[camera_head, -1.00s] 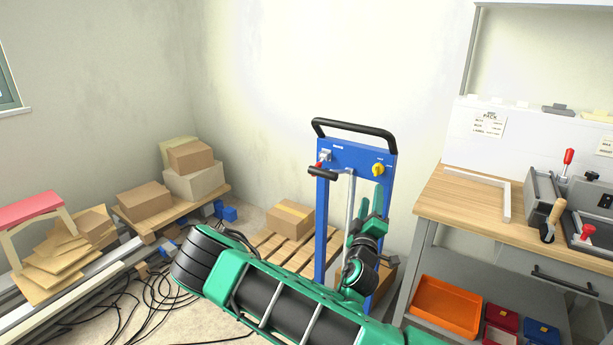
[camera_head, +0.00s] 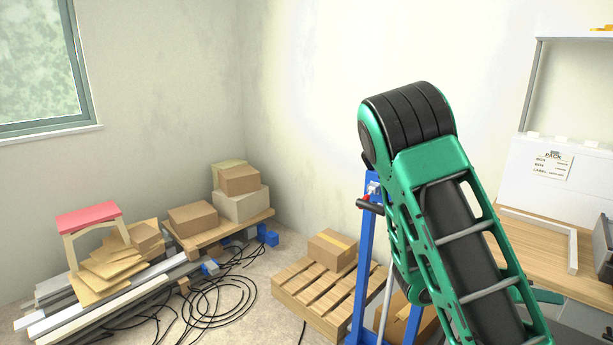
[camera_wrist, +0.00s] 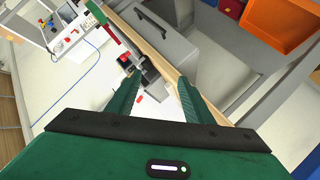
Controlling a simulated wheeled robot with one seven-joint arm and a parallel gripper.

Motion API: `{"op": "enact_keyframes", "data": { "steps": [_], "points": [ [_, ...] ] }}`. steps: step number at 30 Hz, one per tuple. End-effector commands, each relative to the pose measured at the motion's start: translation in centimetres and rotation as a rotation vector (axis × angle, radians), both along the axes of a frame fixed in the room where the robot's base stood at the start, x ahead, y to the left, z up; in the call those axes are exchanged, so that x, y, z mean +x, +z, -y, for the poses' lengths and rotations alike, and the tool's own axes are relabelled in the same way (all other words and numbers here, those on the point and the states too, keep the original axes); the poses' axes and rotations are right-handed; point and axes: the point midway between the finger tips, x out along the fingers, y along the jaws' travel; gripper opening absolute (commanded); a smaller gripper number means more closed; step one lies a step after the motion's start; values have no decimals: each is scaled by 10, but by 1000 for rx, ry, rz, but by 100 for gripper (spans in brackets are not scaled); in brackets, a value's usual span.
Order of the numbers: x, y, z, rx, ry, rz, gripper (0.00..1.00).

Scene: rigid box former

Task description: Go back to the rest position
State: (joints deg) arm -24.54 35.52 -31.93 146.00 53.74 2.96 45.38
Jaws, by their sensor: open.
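My gripper (camera_wrist: 160,95) shows in the wrist view with its two green fingers apart and nothing between them. Beyond the fingertips lie the wooden edge of the workbench (camera_wrist: 150,48) and a grey fixture with red and black parts (camera_wrist: 133,64). In the head view my green and black arm is raised and bent at right of centre. It hides much of the blue hand truck (camera_head: 362,262) and part of the bench (camera_head: 540,245). I cannot make out the gripper for sure in the head view.
A pallet (camera_head: 318,300) with a carton (camera_head: 332,250) stands left of the blue truck. Cartons, flat cardboard, rails and black cables (camera_head: 215,300) lie at left. In the wrist view, an orange bin (camera_wrist: 275,22) sits beside the grey drawer (camera_wrist: 165,35).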

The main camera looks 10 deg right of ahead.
Motion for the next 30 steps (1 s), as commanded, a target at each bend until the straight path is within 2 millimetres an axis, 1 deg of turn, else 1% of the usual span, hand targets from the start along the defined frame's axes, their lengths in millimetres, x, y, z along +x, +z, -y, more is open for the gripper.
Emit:
{"op": "enact_keyframes", "data": {
  "steps": [1, 6, 10, 14, 19, 23, 30],
  "points": [
    [-12, -4, -1, 62, -42, 4, 47],
    [-46, -21, -15, 272, -140, -12, 47],
    [-65, -27, -33, 434, -182, -22, 47],
    [-79, -28, -55, 594, -195, -32, 47],
    [-94, -20, -87, 793, -168, -41, 47],
    [-103, -8, -112, 929, -113, -49, 47],
    [-122, 27, -158, 1131, 49, -66, 47]
  ]
}}
